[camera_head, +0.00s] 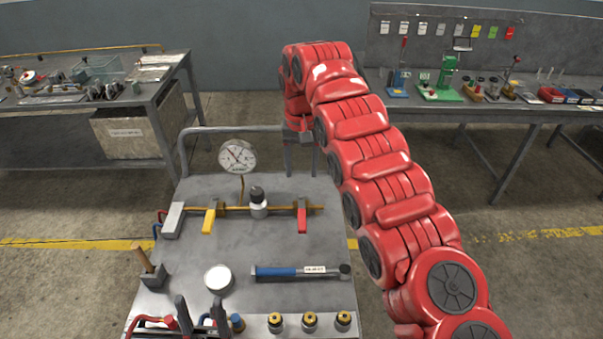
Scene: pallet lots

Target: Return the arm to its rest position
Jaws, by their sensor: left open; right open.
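My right arm, red and segmented, comes in from the lower right and reaches up and left past the cart's right side. Its end bends down at the cart's far right corner. The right gripper (301,152) seems to hang there with its fingers apart, partly merged with the cart's handle in the picture.
The cart carries a pressure gauge (237,156) on a brass pipe, a blue-handled torque wrench (290,272), a white round lid (218,278), a hammer (145,262) and several brass fittings (309,320). Workbenches stand back left (150,92) and back right (500,105).

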